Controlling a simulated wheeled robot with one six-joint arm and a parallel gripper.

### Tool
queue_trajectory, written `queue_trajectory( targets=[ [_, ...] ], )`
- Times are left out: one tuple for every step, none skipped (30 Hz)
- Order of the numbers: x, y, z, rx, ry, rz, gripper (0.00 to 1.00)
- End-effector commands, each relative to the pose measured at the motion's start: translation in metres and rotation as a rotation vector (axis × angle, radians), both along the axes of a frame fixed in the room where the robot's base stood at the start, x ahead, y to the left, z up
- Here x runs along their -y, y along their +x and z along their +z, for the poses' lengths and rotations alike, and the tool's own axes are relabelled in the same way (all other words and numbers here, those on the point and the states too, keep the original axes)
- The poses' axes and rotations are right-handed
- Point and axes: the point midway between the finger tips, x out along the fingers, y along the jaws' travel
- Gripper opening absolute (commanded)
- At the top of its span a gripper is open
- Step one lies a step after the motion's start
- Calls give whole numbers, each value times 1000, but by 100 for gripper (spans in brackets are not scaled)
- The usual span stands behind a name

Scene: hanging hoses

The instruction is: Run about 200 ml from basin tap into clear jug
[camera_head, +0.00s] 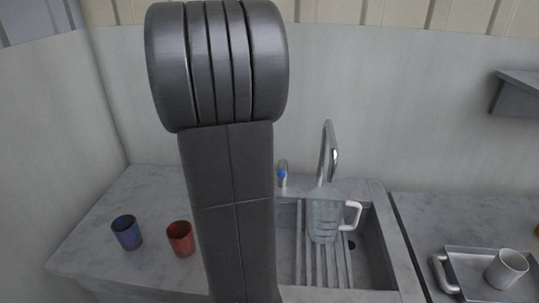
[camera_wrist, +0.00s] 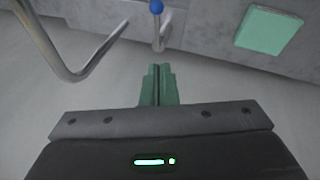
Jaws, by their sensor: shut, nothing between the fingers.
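The clear jug (camera_head: 323,218) stands upright over the ribbed bars in the basin (camera_head: 376,245), its white handle to the right. The curved metal tap (camera_head: 328,150) rises behind it, with its spout above the jug. No water stream is visible, and I cannot tell the level in the jug. A small blue-topped tap control (camera_head: 283,177) stands left of the tap. In the wrist view my gripper (camera_wrist: 158,70) is shut and empty, with the blue knob (camera_wrist: 156,7) ahead of its tips and apart from them. The tap's pipe (camera_wrist: 75,60) is at the left there.
A blue cup (camera_head: 126,232) and a red cup (camera_head: 180,239) stand on the left counter. A tray (camera_head: 470,262) with a white mug (camera_head: 506,268) lies at the right. A green pad (camera_wrist: 268,30) shows in the wrist view. My arm hides the middle of the head view.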

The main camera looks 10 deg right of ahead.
Motion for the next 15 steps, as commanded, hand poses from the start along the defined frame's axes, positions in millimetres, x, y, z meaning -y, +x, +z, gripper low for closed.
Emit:
queue_trajectory(
  targets=[
    [0,0,0,0,0,0,0],
    [0,0,0,0,0,0,0],
    [0,0,0,0,0,0,0],
    [0,0,0,0,0,0,0],
    [0,0,0,-1,0,0,0],
    [0,0,0,-1,0,0,0],
    [0,0,-1,-1,0,0,0],
    [0,0,-1,-1,0,0,0],
    [1,0,-3,-2,0,-1,0],
    [2,1,-5,-2,0,-1,0],
    [2,1,-8,-4,0,-1,0],
    [4,2,-12,-5,-1,-2,0],
    [5,3,-16,-5,-1,-2,0],
    [6,4,-21,-5,-1,-2,0],
    [9,5,-27,-6,0,-2,0]
  ],
)
